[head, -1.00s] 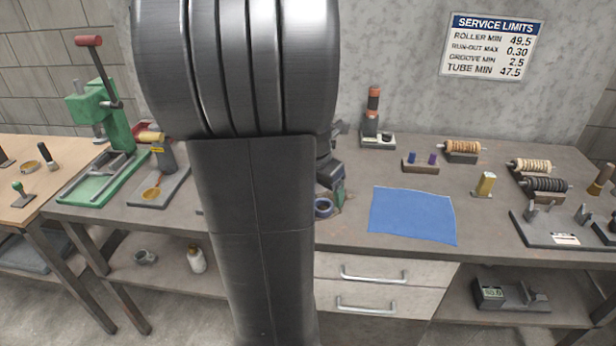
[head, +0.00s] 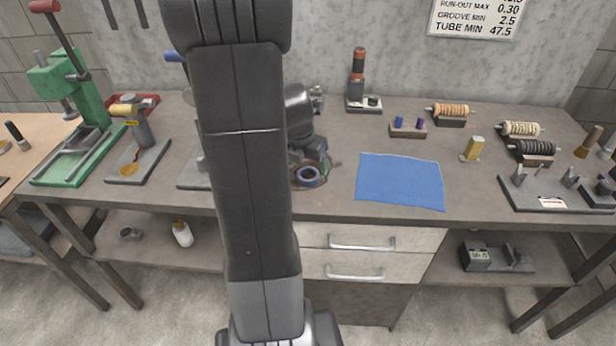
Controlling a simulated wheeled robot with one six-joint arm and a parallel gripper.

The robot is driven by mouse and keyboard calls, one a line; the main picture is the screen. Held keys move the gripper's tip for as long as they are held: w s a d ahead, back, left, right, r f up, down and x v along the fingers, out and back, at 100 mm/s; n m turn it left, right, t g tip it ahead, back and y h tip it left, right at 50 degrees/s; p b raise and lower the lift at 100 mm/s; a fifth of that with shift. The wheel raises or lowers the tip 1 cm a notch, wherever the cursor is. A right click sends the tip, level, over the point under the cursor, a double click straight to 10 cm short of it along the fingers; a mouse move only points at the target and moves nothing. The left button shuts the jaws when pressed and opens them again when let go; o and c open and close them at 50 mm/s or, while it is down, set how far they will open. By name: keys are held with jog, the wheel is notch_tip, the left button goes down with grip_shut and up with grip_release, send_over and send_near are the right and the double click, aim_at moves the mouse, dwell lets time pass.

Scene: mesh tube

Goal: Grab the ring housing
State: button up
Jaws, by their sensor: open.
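A dark ring-shaped part with a blue inner band (head: 308,175), which looks like the ring housing, lies on the grey bench left of the blue cloth. My gripper (head: 314,160) is low over the bench, right at the back side of this ring. My gripper is open. My own arm link covers much of the view to the left, and the fingers are small and partly hidden. I cannot tell whether they touch the ring or stand around it.
A blue cloth (head: 400,181) lies flat to the right. Rollers (head: 522,130) and a fixture (head: 555,192) stand further right. A green press (head: 75,115) stands left.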

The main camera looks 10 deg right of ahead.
aim_at(309, 178)
jog(key=shift+x, duration=2.35)
jog(key=shift+w+a, duration=0.1)
jog(key=shift+a, duration=0.05)
jog(key=shift+c, duration=0.3)
